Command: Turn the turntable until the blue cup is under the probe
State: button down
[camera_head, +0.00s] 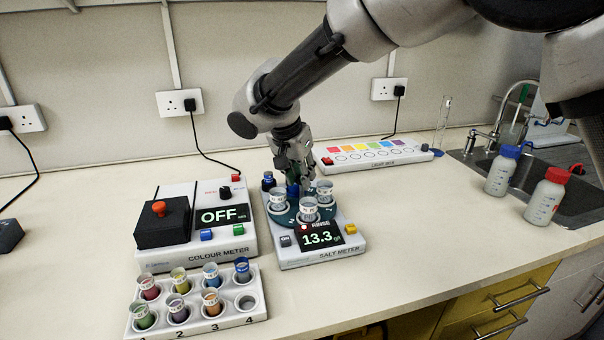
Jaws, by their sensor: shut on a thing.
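The turntable (292,216) is a dark teal disc on top of the white salt meter (308,256). Pale cups stand on it at the left (279,201), front (309,208) and right (324,191). A dark blue cup (268,182) stands at its back left. My gripper (293,181) points down over the middle of the disc. It is shut on a blue knob (293,191) there, which is partly hidden by the fingers. I cannot make out the probe; my gripper and arm cover the area behind the disc. The meter display reads 13.3.
The colour meter (245,245), showing OFF, stands close at the left. A rack (230,313) with several coloured vials is in front of it. The light box (395,161) lies behind right. Two bottles stand near the sink. The bench right of the salt meter is clear.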

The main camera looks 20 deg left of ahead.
jog(key=c, duration=1.2)
grip_release()
jog(key=v, duration=1.2)
